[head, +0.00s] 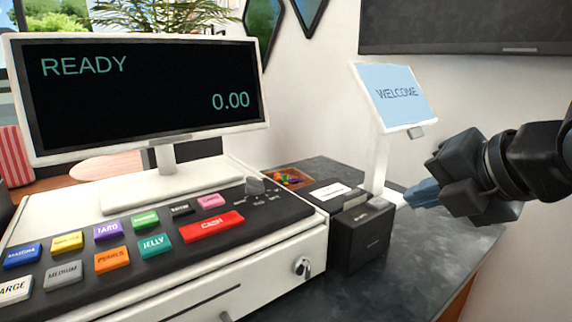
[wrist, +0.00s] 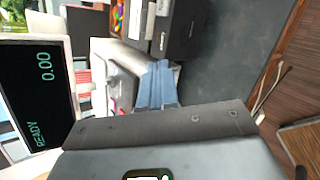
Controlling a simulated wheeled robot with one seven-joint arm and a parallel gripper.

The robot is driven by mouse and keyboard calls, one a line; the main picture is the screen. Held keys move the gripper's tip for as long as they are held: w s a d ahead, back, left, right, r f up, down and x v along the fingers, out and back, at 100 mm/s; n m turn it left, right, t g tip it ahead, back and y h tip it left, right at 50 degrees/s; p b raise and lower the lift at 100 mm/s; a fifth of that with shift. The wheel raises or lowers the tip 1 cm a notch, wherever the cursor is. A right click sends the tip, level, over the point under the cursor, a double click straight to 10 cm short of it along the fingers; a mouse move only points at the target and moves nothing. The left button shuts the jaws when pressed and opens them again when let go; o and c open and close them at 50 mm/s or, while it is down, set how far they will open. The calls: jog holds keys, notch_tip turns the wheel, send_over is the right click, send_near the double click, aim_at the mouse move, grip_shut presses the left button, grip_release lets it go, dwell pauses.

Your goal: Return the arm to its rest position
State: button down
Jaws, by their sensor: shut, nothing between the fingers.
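My gripper (head: 421,194) is at the right side of the head view, on the end of my dark arm. Its blue fingers point left, over the right part of the dark counter (head: 420,262). In the wrist view the blue fingers (wrist: 157,86) lie together, shut and with nothing between them. The gripper is apart from the counter and from the things on it. Most of my arm is outside the head view.
A cash register (head: 270,268) with coloured keys and a READY screen (head: 140,95) fills the left. A black box (head: 362,236) and a WELCOME display (head: 396,95) stand left of my gripper. The counter's right front is bare.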

jog(key=a+f+m+t+y, duration=0.2)
jog(key=a+m+t+y, duration=0.2)
jog(key=a+m, duration=0.45)
jog(key=s+f+m+t+h, duration=0.1)
jog(key=s+f+m, duration=0.2)
jog(key=m, duration=0.1)
jog(key=s+d+f+m+t+h, duration=0.1)
jog(key=s+f+m, duration=0.2)
jog(key=f+m, duration=0.1)
jog(key=s+d+f+m+t+h, duration=0.1)
jog(key=s+f+m, duration=0.2)
jog(key=m, duration=0.2)
jog(key=shift+f+h, duration=0.3)
jog(key=shift+f, duration=0.1)
jog(key=s+d+f+m+h, duration=0.1)
jog(key=s+d+f+m, duration=0.1)
jog(key=s, duration=0.8)
jog(key=s+d+f+m+g+h, duration=0.1)
jog(key=s+d+f, duration=0.3)
jog(key=s, duration=0.6)
jog(key=s+d+f+m+g+h, duration=0.1)
jog(key=s+d+f+m+h, duration=0.1)
jog(key=s, duration=0.9)
jog(key=shift+d+f+m, duration=0.65)
jog(key=shift+f+m, duration=0.1)
jog(key=shift+f, duration=0.1)
